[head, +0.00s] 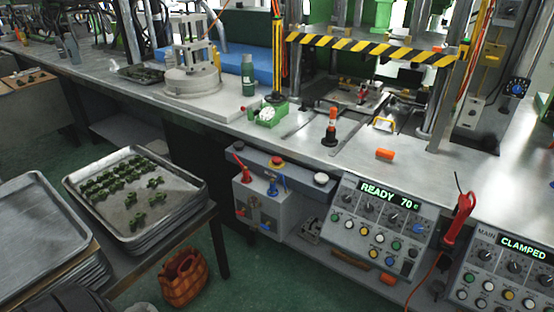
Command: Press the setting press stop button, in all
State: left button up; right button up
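A pale round button in a dark ring (321,179) is at the bar's right end. A control panel (380,225) to the right reads "READY 70 c" and carries dials and several coloured buttons. A second panel (508,272) at the lower right reads "MAIN" and "CLAMPED". Button labels are too small to read, so I cannot tell which one is the setting press stop. Neither of my grippers is in view.
A yellow-black striped bar (370,48) crosses the press above the metal bench. A grey box with red and blue levers (262,205) hangs below the bar. A tray of green parts (185,215), a woven basket (185,278) and a red hand tool (459,220) are nearby.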

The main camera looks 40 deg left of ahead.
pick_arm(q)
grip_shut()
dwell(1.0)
